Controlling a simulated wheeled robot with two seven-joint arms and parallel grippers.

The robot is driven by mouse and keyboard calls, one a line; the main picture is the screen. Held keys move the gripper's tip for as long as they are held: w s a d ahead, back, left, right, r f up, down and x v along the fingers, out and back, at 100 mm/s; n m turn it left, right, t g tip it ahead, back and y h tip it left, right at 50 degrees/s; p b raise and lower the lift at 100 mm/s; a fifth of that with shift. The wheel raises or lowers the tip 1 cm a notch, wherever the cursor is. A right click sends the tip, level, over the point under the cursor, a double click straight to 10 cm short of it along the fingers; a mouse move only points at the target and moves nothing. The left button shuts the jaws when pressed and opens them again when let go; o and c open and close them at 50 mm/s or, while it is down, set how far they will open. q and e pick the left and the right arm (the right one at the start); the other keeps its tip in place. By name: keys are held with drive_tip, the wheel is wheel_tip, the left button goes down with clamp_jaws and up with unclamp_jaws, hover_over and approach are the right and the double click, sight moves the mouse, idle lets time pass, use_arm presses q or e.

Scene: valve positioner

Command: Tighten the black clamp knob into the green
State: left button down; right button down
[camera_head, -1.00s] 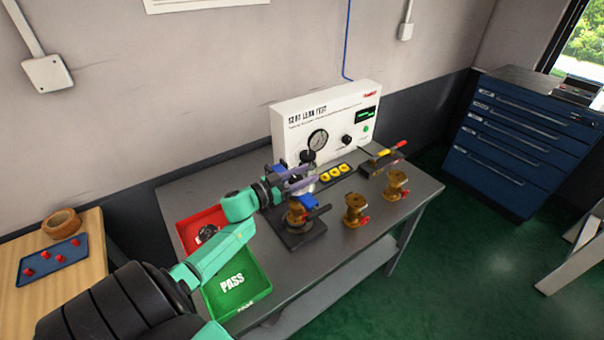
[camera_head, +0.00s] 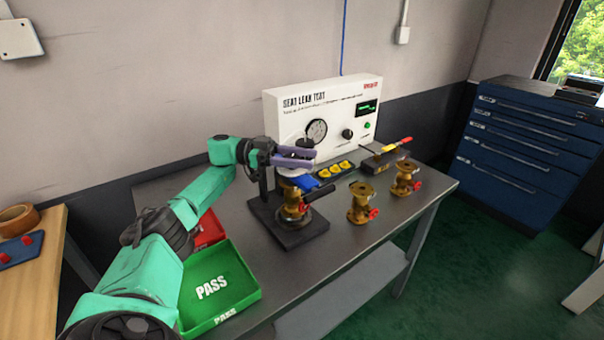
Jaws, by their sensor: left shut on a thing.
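The test fixture has a black base plate (camera_head: 290,232) near the middle of the grey bench, with a brass valve (camera_head: 291,205) upright on it. My left gripper (camera_head: 306,157), with purple fingers, reaches in from the left above this valve. It is shut at the top of the fixture, on what looks like the black clamp knob (camera_head: 308,143), which the fingers largely hide. A round gauge (camera_head: 316,131) is on the white seat leak test panel (camera_head: 285,127) just behind. Its needle and any green band are too small to read. My right gripper is out of view.
Two more brass valves with red handles, a front one (camera_head: 361,204) and a rear one (camera_head: 405,178), stand to the right. A green PASS tray (camera_head: 247,296) and a red tray (camera_head: 209,229) lie at the left.

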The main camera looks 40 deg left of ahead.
use_arm(q)
drive_tip(key=shift+s+d+f+m+g+h+b, duration=0.1)
drive_tip(key=shift+d+f+m+g+h+b, duration=0.25)
drive_tip(key=shift+g+b, duration=0.3)
drive_tip(key=shift+a+g, duration=0.1)
drive_tip(key=shift+g, duration=0.15)
drive_tip(key=c, duration=0.5)
unclamp_jaws()
drive_tip(key=shift+o, duration=1.1)
drive_tip(key=shift+r, duration=0.15)
drive_tip(key=shift+r, duration=0.1)
